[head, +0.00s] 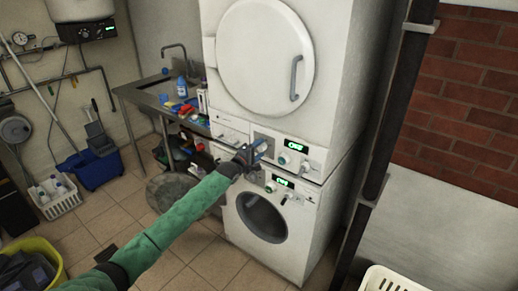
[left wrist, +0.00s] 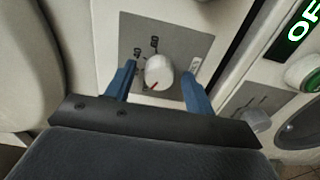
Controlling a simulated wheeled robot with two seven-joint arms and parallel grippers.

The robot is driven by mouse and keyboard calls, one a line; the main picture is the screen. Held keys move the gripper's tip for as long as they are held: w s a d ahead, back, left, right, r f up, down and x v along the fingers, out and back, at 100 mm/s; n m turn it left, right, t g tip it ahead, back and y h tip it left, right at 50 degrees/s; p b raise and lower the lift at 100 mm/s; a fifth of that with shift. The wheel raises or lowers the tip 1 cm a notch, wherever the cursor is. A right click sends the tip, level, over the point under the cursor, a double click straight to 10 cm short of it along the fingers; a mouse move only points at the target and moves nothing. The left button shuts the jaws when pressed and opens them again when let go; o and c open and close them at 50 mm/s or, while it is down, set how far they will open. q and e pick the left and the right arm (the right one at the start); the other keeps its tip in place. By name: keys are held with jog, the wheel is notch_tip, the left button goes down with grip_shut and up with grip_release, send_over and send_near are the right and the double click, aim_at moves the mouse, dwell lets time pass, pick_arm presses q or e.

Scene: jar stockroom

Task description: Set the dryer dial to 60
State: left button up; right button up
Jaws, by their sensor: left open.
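The white dryer (head: 335,60) with its round door stands stacked on a white washer (head: 262,215). In the left wrist view, a white round dial (left wrist: 158,70) with a red mark sits on a grey panel (left wrist: 190,42). The red mark points to the lower left in that picture. My left gripper (left wrist: 160,84) is open, with one blue finger on each side of the dial; contact cannot be told. In the head view my left gripper (head: 255,154) is at the dryer's control strip and hides the dial.
A green-lit display (left wrist: 300,28) reading OF, cut off by the frame, and a green button (left wrist: 305,72) are right of the dial. A metal sink table (head: 150,98) with bottles stands left of the machines. A dark pipe (head: 388,130) runs on the right.

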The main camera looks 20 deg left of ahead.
pick_arm(q)
jog(key=shift+w, duration=0.25)
jog(key=shift+d, duration=0.1)
jog(key=c, duration=1)
